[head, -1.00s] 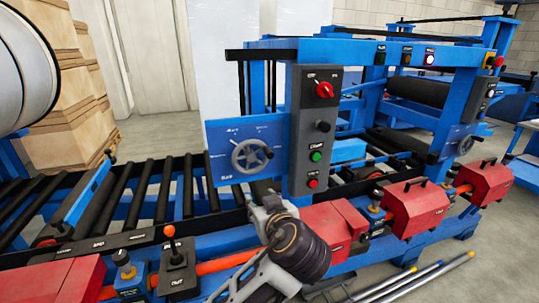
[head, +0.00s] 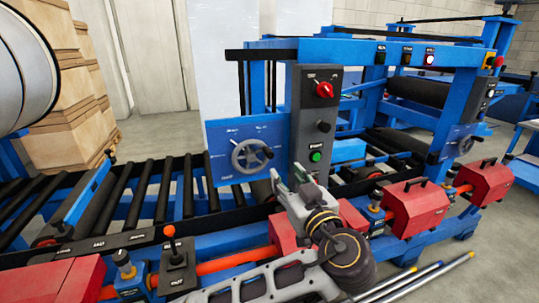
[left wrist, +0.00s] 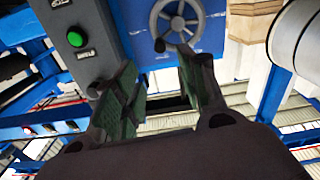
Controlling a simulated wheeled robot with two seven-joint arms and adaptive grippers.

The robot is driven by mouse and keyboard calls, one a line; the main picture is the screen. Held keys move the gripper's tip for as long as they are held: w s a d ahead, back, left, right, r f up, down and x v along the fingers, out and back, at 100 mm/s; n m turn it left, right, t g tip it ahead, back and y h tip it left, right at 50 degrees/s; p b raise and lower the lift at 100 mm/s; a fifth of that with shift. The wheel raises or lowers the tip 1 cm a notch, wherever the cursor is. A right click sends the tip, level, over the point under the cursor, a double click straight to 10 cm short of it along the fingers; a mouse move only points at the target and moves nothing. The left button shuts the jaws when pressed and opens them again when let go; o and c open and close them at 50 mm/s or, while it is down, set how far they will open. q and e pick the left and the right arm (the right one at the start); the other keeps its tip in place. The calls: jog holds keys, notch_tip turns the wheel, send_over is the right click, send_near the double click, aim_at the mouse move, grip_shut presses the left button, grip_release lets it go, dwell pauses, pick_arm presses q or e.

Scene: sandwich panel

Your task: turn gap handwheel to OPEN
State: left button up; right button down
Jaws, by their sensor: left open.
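The gap handwheel (head: 251,156) is a grey spoked wheel with a dark knob at its right side, mounted on a blue plate (head: 226,174) with white markings too small to read. It also shows at the top of the left wrist view (left wrist: 176,22), ahead of the fingers. My left gripper (head: 290,180) is below and right of the wheel, apart from it, in front of the lower part of the grey control box. In the left wrist view my left gripper (left wrist: 160,88) has its green-padded fingers spread with nothing between them. My right gripper is not in view.
The grey control box (head: 311,130) with a red rotary switch and a green button stands just right of the wheel. Red covers (head: 413,205) and an orange-red shaft line the front. A roller conveyor (head: 140,188) lies left. A red-knobbed lever (head: 170,240) stands front left.

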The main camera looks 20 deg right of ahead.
aim_at(271, 156)
pick_arm(q)
jog(key=shift+w, duration=0.15)
jog(key=w, duration=0.4)
jog(key=w+p, duration=0.1)
jog(key=w, duration=0.3)
jog(key=w+p, duration=0.1)
jog(key=w, duration=0.3)
jog(key=shift+w+a, duration=0.1)
jog(key=shift+a, duration=0.15)
jog(key=shift+w+p, duration=0.35)
jog(key=shift+w, duration=0.25)
jog(key=shift+c, duration=0.4)
jog(key=c, duration=0.7)
grip_shut()
jog(key=shift+b, duration=0.35)
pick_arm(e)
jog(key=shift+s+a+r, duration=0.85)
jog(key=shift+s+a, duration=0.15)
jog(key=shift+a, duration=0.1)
